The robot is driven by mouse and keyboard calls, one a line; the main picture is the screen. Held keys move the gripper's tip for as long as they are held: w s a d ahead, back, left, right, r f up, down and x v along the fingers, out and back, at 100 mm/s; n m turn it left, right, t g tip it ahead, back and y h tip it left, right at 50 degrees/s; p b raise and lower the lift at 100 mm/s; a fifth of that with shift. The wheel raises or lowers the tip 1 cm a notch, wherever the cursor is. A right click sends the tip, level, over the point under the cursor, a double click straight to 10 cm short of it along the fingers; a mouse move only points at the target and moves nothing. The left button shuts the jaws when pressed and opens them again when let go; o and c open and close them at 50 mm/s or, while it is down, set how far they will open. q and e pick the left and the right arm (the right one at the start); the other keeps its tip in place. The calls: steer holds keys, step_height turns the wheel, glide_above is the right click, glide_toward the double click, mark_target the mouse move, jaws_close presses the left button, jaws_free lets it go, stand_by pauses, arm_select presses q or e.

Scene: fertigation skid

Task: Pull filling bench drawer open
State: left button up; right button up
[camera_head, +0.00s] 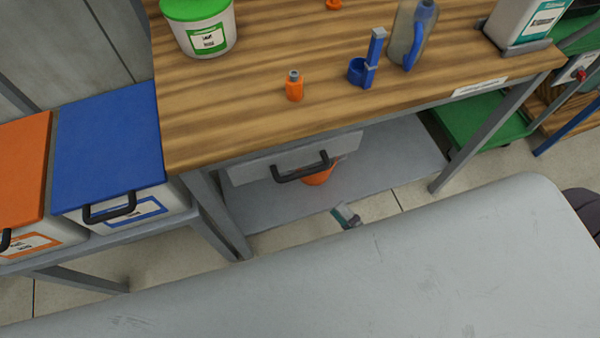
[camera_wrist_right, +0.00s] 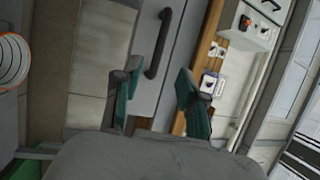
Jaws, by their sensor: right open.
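The filling bench (camera_head: 240,110) has a wooden top. Its light grey drawer (camera_head: 250,172) hangs under the top, with a black bar handle (camera_head: 302,172); the drawer looks shut or nearly so. My right gripper (camera_head: 347,216) shows only in small part in front of the drawer, below and right of the handle; my own grey body part hides the rest. In the right wrist view, the gripper (camera_wrist_right: 155,92) is open and empty. The handle (camera_wrist_right: 160,45) lies ahead between its two teal-padded fingers, apart from them. My left gripper is not in view.
On the bench top stand a green-lidded bucket (camera_head: 205,32), an orange bottle (camera_head: 294,86), a blue holder (camera_head: 365,70) and a jug (camera_head: 410,35). Below the drawer, an orange object (camera_head: 318,179) sits on the lower shelf (camera_head: 400,155). A blue-lidded bin (camera_head: 110,140) stands left.

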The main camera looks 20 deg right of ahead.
mark_target(305, 171)
steer(key=p+x, duration=0.1)
steer(key=x, duration=1.1)
steer(key=shift+w+a, duration=0.15)
steer(key=shift+w, duration=0.15)
jaws_close()
